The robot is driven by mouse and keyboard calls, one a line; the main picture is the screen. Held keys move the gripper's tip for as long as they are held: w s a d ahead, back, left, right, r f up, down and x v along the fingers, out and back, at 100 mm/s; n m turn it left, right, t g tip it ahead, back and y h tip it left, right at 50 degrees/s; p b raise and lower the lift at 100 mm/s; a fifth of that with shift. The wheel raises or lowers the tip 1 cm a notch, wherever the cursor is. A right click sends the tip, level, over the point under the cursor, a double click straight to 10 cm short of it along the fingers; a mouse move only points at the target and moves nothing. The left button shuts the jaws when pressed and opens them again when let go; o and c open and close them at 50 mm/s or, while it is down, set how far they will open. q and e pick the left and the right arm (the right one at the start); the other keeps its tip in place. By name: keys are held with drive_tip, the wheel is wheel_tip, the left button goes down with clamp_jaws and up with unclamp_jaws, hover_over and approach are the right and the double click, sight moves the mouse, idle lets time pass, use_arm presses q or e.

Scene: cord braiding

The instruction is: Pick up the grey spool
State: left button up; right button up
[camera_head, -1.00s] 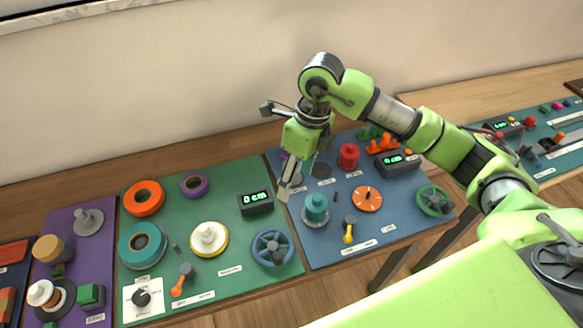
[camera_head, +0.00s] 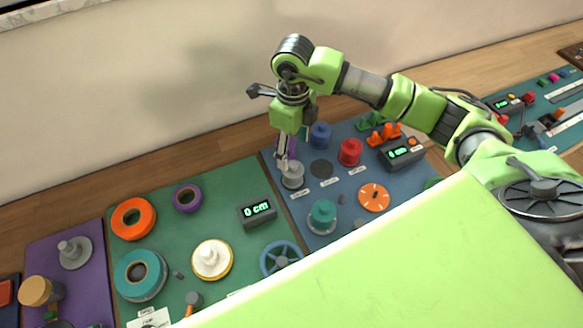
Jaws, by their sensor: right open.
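The grey spool (camera_head: 293,178) stands upright on the blue mat (camera_head: 330,248), near the mat's left edge. My right gripper (camera_head: 283,163) is open and points down, its fingertips at the top left of the grey spool in the picture. I cannot tell whether they touch it. The gripper hides part of the spool's top. A purple spool (camera_head: 291,146) is partly hidden behind the gripper. My left gripper is out of view.
A blue spool (camera_head: 320,135), a red spool (camera_head: 350,152) and a teal spool (camera_head: 322,216) stand close by on the blue mat. A "0 cm" display (camera_head: 257,211) sits on the green mat, left of the grey spool. An empty dark disc (camera_head: 321,168) lies right of it.

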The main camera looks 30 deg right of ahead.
sight(293, 164)
wheel_tip(293, 164, down, 4)
drive_tip(key=shift+r+p, duration=0.25)
drive_tip(key=shift+p, duration=0.05)
drive_tip(key=shift+f, duration=0.25)
wheel_tip(293, 164, down, 4)
drive_tip(key=p, duration=0.2)
drive_tip(key=shift+w+d+p, duration=0.1)
drive_tip(key=shift+w+p, duration=0.05)
drive_tip(key=shift+p, duration=0.2)
drive_tip(key=shift+f, duration=0.4)
drive_tip(key=shift+w+f, duration=0.1)
drive_tip(key=shift+f, duration=0.05)
drive_tip(key=shift+c, duration=0.7)
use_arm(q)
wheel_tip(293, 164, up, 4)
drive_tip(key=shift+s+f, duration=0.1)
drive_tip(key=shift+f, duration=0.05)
use_arm(e)
drive_tip(key=c, duration=1)
